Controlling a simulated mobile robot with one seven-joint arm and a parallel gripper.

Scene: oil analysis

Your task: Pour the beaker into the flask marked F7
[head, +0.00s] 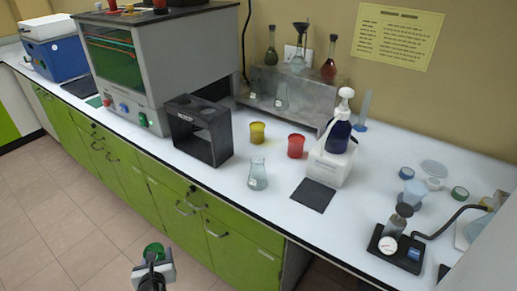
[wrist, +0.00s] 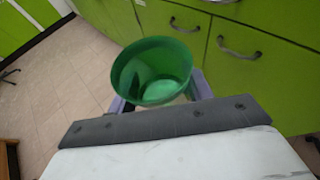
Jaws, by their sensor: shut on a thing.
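My gripper (head: 152,262) is shut on a green beaker (head: 154,250), in front of the counter over the floor. In the wrist view the green beaker (wrist: 156,72) has its open mouth toward the camera, with pale green inside; I cannot tell whether that is liquid. The gripper's fingers (wrist: 160,95) show at both sides of it. A clear conical flask (head: 258,175) stands upright near the counter's front edge. Smaller flasks, left (head: 255,84) and right (head: 281,96), stand at the metal shelf. No F7 mark is readable.
Green cabinets (head: 180,205) face the gripper.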

